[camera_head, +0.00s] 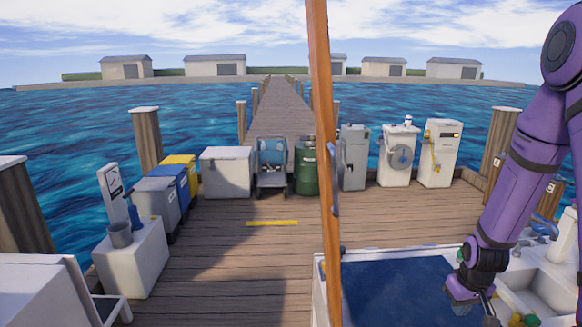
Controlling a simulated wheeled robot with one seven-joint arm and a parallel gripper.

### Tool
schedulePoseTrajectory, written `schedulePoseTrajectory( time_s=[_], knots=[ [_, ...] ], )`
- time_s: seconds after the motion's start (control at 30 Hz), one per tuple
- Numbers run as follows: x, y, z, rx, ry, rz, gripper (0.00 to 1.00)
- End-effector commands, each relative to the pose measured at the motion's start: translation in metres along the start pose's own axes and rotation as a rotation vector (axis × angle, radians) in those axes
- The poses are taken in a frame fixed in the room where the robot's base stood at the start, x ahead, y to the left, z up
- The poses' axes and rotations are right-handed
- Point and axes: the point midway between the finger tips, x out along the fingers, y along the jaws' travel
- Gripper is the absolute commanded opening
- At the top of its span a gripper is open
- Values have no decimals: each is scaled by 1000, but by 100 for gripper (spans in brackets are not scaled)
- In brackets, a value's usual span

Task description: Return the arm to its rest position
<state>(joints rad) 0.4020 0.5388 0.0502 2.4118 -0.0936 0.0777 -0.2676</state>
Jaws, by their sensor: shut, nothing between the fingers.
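My purple arm (515,175) comes down from the upper right of the view, bent at a high elbow. My gripper (488,308) is at the lower right, pointing down, shut and empty. It is close to the right side of a blue panel with a white rim (395,290) and left of a white basin (550,288). The fingertips are partly cut off by the lower edge.
A tall brown upright panel edge (325,150) with a handle stands left of my arm. Small green and yellow items (524,320) lie by the gripper. Bins, a green drum (306,170) and white cabinets line the dock. The wooden deck (235,255) is mostly clear.

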Motion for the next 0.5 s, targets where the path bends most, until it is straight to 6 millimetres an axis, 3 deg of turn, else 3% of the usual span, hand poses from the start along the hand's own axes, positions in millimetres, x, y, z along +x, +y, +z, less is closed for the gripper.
schedulePoseTrajectory(
  time_s=[0.27,0.5],
  knots=[
    [-45,-10,-11,-2,31,19,0],
    [-114,-28,-16,-4,79,41,0]
  ],
)
